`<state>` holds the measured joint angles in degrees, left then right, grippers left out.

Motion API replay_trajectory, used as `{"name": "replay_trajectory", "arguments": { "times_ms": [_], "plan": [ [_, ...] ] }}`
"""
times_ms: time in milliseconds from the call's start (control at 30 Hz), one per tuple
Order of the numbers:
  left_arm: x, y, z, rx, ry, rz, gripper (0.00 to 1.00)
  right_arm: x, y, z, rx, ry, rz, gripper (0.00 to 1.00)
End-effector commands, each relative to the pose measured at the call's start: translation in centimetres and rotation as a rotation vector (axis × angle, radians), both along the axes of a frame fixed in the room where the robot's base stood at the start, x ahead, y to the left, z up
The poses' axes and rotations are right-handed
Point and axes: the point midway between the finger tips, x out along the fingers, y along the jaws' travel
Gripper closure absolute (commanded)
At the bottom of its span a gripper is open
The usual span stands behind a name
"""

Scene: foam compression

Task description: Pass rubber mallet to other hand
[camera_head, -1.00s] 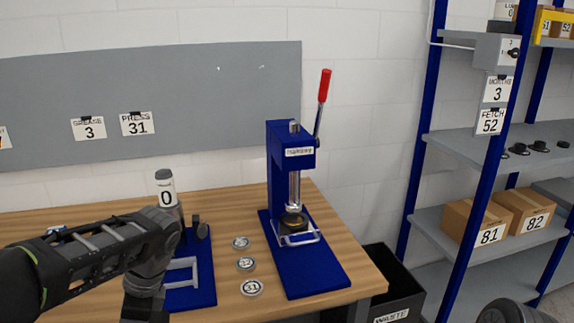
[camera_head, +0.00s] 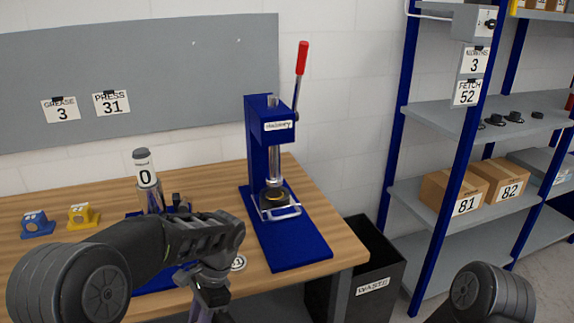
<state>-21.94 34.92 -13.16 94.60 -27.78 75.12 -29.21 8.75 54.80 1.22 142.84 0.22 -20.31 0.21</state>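I cannot make out a rubber mallet anywhere in the head view. My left arm reaches in from the left over the front of the wooden table (camera_head: 322,232). My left gripper (camera_head: 209,300) points down at the bottom edge of the picture, in front of the table. Its fingertips are cut off or hidden, so I cannot see whether it holds anything. Only a rounded dark link of my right arm shows at the bottom right; the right gripper is out of the picture.
A blue press (camera_head: 262,140) with a red-tipped lever stands on the table. A grey-topped container marked 0 (camera_head: 147,178), a yellow block (camera_head: 83,216) and a blue block (camera_head: 38,226) stand left. A black waste bin (camera_head: 372,282) and shelf rack (camera_head: 437,122) stand right.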

Motion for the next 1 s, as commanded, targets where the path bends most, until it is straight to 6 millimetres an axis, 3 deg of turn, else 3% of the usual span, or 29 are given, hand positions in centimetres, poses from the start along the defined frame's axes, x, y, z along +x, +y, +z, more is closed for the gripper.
{"name": "replay_trajectory", "arguments": {
  "times_ms": [267, 433, 1000],
  "plan": [
    [0.0, -0.1, 0.2, 0.0, -0.001, -0.008, 1.0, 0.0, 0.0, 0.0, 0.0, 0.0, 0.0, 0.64],
    [0.0, -1.4, 0.8, 0.0, -0.002, -0.071, 1.0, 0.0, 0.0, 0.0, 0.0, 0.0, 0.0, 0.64],
    [0.0, -13.1, 6.5, 0.0, -0.004, -0.628, 1.0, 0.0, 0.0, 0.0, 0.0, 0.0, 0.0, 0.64]
  ]
}}
